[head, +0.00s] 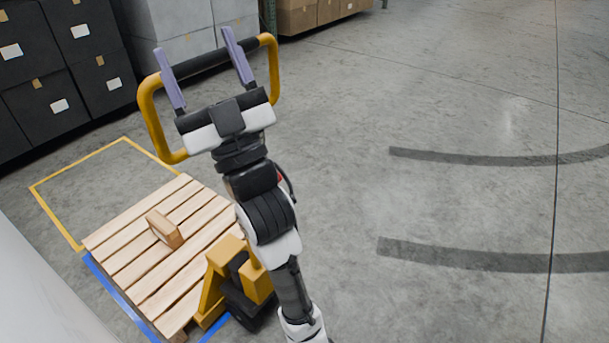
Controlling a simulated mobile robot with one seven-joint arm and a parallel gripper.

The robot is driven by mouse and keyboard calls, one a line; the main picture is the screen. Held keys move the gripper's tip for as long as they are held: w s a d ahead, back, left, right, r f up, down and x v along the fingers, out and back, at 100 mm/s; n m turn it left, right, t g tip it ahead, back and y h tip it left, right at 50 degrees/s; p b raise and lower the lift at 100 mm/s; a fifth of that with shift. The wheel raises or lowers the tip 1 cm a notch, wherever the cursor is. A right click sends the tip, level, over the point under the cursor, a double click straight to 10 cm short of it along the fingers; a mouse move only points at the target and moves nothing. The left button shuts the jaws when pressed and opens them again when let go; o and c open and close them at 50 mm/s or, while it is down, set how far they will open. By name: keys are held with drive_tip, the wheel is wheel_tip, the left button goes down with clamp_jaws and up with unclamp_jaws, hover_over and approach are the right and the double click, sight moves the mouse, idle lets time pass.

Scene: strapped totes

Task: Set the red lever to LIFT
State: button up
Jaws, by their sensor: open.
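A yellow handle loop (148,112) with a black crossbar (203,63) belongs to a pallet jack (211,294). My gripper (194,41) is open, its two lavender fingers spread wide and pointing up the picture. The fingers overlap the crossbar in the view; I cannot tell whether they touch it. A small bit of red (281,180) shows at the right edge of my arm, beside a dark curved part. It may be part of the red lever, but my arm hides most of it. The lever's setting and any LIFT marking cannot be seen.
A wooden pallet (128,262) with a small wooden block (165,229) on it stands at the lower left, over yellow and blue floor tape. Black totes (75,60) and grey boxes (185,22) line the back. The floor at right is clear.

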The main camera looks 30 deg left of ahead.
drive_tip(key=w+f+m+g+h+b, duration=0.1)
drive_tip(key=w+f+m+h+b, duration=0.15)
drive_tip(key=w+f+h, duration=1)
drive_tip(key=w+d+f+n+g+y, duration=0.15)
drive_tip(key=d+f+g, duration=0.25)
drive_tip(key=f, duration=0.6)
drive_tip(key=w+d+f+n+g+y, duration=0.1)
drive_tip(key=d+f+g+y, duration=0.15)
drive_tip(key=f, duration=0.75)
drive_tip(key=shift+g+h, duration=0.45)
drive_tip(key=a+p, duration=0.1)
drive_tip(key=a, duration=0.3)
drive_tip(key=a+p, duration=0.1)
drive_tip(key=a, duration=0.3)
drive_tip(key=w+a+p, duration=0.1)
drive_tip(key=a, duration=0.3)
drive_tip(key=shift+w+a, duration=0.1)
drive_tip(key=shift+a, duration=0.25)
